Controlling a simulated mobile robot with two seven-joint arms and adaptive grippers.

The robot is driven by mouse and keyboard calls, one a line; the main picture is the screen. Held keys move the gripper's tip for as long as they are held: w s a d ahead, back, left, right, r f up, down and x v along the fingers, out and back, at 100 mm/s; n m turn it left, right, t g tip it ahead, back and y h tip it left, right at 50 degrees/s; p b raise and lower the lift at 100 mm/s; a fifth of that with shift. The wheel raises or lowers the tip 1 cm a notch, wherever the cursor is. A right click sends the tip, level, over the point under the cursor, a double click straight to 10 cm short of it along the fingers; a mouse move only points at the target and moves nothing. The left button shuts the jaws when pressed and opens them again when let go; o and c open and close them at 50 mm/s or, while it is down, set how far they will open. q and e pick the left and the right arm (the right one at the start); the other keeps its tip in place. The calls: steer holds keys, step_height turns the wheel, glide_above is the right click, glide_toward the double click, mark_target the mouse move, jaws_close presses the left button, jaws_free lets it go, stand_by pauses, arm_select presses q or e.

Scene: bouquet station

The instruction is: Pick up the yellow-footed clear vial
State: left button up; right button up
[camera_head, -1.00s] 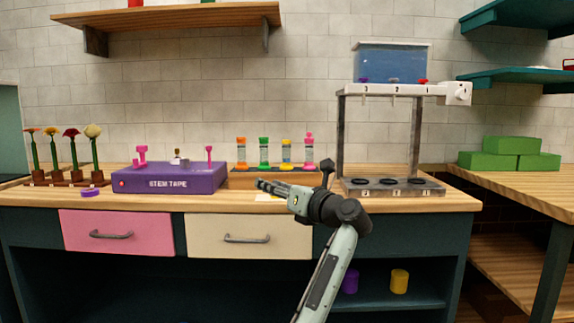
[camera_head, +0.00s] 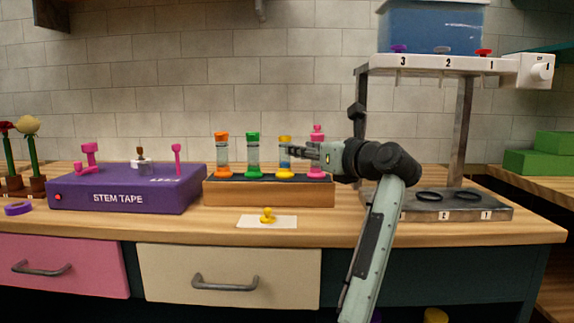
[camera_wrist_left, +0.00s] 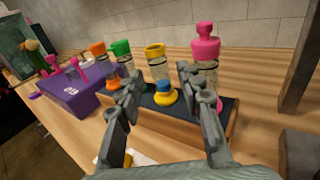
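The yellow-footed clear vial (camera_head: 285,169) stands upright in the wooden rack (camera_head: 255,197), third from left, with a yellow top and a blue band low inside. It also shows in the left wrist view (camera_wrist_left: 158,66). My left gripper (camera_head: 294,151) is at the vial's height, its tips overlapping the vial's right side in the head view. In the left wrist view the fingers (camera_wrist_left: 160,80) are spread open and empty, with the vial between them in the picture. Whether they touch it I cannot tell. My right gripper is out of view.
Orange (camera_head: 222,154), green (camera_head: 253,155) and pink (camera_head: 317,140) vials share the rack; the pink one is close to my gripper. A yellow stopper (camera_head: 267,215) sits on a white card in front. The purple stem-tape box (camera_head: 120,190) is left, a metal stand (camera_head: 463,130) right.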

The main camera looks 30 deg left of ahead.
mark_target(286, 172)
arm_select(q)
steer(key=x, duration=0.2)
steer(key=p+x, duration=0.1)
steer(key=x, duration=0.4)
steer(key=shift+s+a+f, duration=0.1)
steer(key=shift+s, duration=0.2)
steer(key=shift+w+a+f, duration=0.1)
steer(key=shift+w+a, duration=0.1)
steer(key=shift+a, duration=0.1)
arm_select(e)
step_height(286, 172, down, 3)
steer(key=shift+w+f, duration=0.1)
arm_select(q)
jaws_close()
